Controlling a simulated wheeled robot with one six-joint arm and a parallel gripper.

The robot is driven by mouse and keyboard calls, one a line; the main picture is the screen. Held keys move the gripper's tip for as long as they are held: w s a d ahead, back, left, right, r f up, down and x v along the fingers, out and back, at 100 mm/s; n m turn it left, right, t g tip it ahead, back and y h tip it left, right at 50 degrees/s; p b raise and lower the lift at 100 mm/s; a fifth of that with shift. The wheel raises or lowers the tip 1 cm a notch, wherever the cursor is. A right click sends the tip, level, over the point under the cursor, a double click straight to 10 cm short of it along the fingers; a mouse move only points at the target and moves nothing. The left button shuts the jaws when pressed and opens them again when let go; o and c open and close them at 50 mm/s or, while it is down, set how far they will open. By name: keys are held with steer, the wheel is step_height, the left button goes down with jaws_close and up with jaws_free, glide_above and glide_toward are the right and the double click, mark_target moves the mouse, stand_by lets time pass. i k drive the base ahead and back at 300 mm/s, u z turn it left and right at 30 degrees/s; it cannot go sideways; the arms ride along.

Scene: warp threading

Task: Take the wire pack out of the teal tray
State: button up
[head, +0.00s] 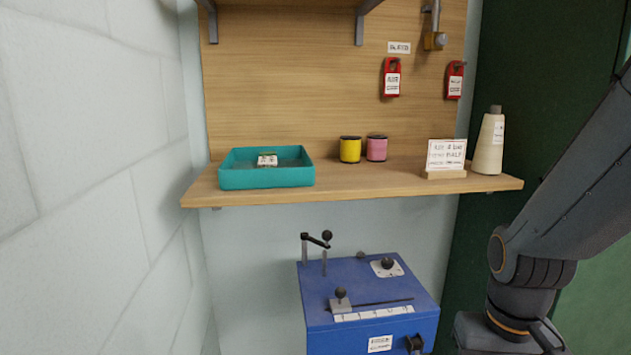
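The teal tray (267,178) sits at the left end of the wooden shelf. A small pack with a pale label (267,160), which looks like the wire pack, lies inside it near the back; the tray's front wall may hide its lower part. My arm stands at the right of the picture, away from the tray. My gripper is outside the picture.
On the shelf (350,185) stand a yellow spool (350,149), a pink spool (376,148), a card sign (446,155) and a cream cone (489,145). A blue machine box (370,300) with levers stands below. A white wall (90,150) is close on the left.

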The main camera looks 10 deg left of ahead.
mark_target(267, 159)
steer(key=z, duration=0.8)
steer(key=i, duration=0.35)
steer(key=u, duration=2.5)
